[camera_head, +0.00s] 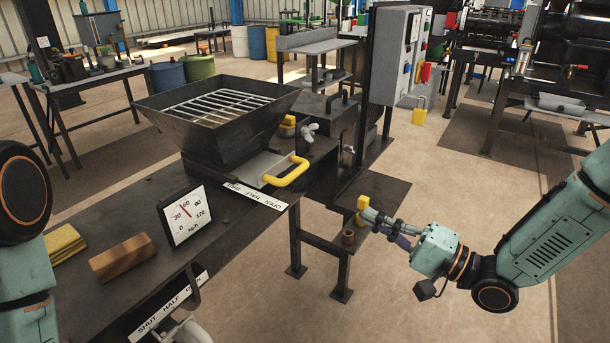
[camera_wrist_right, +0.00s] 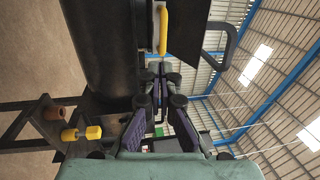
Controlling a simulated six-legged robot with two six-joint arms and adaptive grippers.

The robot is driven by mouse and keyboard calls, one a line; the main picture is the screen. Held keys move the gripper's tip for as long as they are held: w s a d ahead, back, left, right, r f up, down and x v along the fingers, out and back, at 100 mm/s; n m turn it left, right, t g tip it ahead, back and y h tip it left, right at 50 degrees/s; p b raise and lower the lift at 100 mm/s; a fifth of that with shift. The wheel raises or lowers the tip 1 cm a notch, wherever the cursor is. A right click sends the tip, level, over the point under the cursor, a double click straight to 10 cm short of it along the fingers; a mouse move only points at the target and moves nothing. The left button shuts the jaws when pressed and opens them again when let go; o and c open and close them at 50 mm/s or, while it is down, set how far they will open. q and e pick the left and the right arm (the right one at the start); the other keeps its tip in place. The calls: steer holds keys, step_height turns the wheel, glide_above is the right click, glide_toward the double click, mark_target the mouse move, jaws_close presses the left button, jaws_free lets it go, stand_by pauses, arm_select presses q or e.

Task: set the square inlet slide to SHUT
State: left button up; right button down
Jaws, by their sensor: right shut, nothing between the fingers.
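The square inlet slide is a grey flat plate (camera_head: 262,166) sticking out from under the dark hopper (camera_head: 215,110), with a yellow loop handle (camera_head: 287,174) at its outer end. A white label strip (camera_head: 255,195) lies along it, its lettering too small to read surely. My right gripper (camera_head: 372,216) is shut and empty, to the right of the handle and apart from it, near a yellow block (camera_head: 361,203). In the right wrist view the fingers (camera_wrist_right: 160,72) close together, with a yellow bar (camera_wrist_right: 163,30) beyond their tips. My left arm shows at the left edge, its gripper out of frame.
A dial gauge (camera_head: 186,214), a wooden block (camera_head: 123,258) and a yellow sponge-like block (camera_head: 66,243) sit on the bench. A SHUT HALF OPEN label (camera_head: 168,306) is on its front. A grey control box (camera_head: 398,55) stands behind. Open floor lies at right.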

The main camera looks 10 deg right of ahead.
steer(key=b, duration=0.4)
glide_toward(277, 171)
steer(key=shift+w+a+r, duration=0.65)
steer(key=shift+w+r, duration=0.05)
steer(key=shift+r, duration=0.05)
steer(key=shift+d, duration=0.1)
steer(key=x, duration=0.3)
steer(key=f+x, duration=0.1)
steer(key=x, duration=0.1)
steer(key=shift+w+a+p, duration=0.3)
steer(key=shift+a, duration=0.05)
steer(key=shift+s+d+r, duration=0.1)
steer(key=shift+r, duration=0.05)
